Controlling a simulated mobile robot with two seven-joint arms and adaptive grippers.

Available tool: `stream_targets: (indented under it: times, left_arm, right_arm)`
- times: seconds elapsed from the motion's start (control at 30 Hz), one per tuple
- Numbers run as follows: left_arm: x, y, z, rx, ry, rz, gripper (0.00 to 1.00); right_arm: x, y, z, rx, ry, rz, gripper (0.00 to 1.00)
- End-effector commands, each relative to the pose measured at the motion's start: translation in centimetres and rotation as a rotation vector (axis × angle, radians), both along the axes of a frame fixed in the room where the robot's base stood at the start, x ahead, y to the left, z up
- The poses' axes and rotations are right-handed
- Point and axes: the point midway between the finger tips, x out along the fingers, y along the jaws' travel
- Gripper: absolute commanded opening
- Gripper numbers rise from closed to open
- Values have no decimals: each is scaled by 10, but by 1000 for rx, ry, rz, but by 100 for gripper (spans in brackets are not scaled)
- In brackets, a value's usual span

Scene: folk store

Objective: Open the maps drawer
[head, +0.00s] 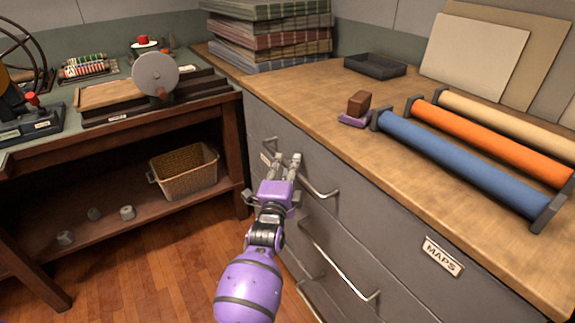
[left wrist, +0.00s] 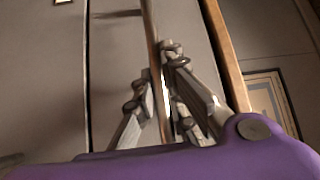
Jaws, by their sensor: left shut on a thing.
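The grey cabinet has a white label reading MAPS (head: 442,257) at the right of its upper front. A long metal bar handle (head: 321,190) runs across the upper drawer front (head: 355,215). My purple left gripper (head: 287,163) is at the left part of this handle, its fingers shut on the bar. In the left wrist view the bar (left wrist: 151,35) runs between the fingers of the gripper (left wrist: 160,75). The upper drawer looks flush with the cabinet. My right gripper is not in view.
A lower bar handle (head: 340,270) sticks out below. The wooden cabinet top (head: 300,95) carries paper rolls (head: 455,160), a dark tray (head: 375,65) and stacked folded cloth (head: 270,40). A workbench with a basket (head: 184,170) stands at left. The floor before the cabinet is clear.

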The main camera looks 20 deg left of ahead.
Motion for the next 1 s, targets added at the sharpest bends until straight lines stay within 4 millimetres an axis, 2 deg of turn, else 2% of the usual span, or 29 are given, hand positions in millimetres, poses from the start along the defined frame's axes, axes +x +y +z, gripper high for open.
stream_targets:
  times: [0.27,0.47,0.7,1.0]
  left_arm:
    - [-5,4,0,-3,2,-1,0]
    - [-27,21,1,-1,4,0,0]
    - [-74,58,3,-1,4,0,0]
    - [-141,109,1,-2,5,1,0]
  right_arm:
    - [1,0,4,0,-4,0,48]
    - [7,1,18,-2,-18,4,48]
    - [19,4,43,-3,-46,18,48]
    - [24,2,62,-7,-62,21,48]
